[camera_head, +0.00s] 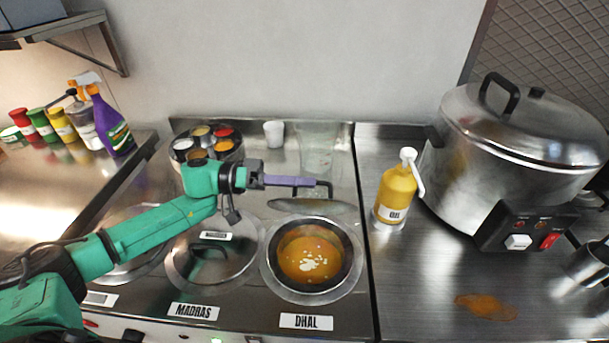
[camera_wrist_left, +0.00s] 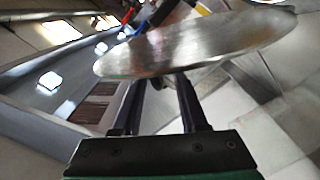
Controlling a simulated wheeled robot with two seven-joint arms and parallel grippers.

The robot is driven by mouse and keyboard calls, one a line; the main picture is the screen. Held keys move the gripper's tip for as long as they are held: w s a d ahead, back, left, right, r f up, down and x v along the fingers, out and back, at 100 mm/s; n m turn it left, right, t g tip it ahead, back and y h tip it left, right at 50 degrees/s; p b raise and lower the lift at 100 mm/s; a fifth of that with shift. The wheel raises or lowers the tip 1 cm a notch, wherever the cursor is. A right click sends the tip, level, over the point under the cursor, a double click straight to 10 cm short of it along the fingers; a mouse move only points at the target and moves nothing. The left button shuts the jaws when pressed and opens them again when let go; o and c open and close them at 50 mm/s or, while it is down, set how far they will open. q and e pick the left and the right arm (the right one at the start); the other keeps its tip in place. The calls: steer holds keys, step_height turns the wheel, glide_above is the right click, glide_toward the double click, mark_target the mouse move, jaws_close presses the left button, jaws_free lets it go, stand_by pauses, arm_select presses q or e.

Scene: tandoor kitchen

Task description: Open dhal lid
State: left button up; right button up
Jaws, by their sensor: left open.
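The dhal pot (camera_head: 315,258) is uncovered behind the DHAL label, with orange dhal and a pale swirl in it. The metal dhal lid (camera_head: 310,207) is tilted, seen nearly edge-on over the pot's far rim. Its dark handle (camera_head: 328,189) is on the far side, by my left gripper (camera_head: 308,182). My left gripper is open, with its fingers reaching right behind the lid. In the left wrist view the lid (camera_wrist_left: 200,45) spans the space beyond the two fingers (camera_wrist_left: 162,88). Whether the fingers touch the handle is hidden. My right gripper is not in view.
The covered madras pot (camera_head: 208,270) is left of the dhal. Spice tins (camera_head: 205,138), a white cup (camera_head: 274,133) and a clear container (camera_head: 318,150) stand behind. An oil bottle (camera_head: 396,190) and a large cooker (camera_head: 510,160) stand right. A brown spill (camera_head: 487,307) marks the counter.

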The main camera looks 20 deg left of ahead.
arm_select(q)
steer(key=shift+d, duration=0.35)
jaws_close()
stand_by(1.2)
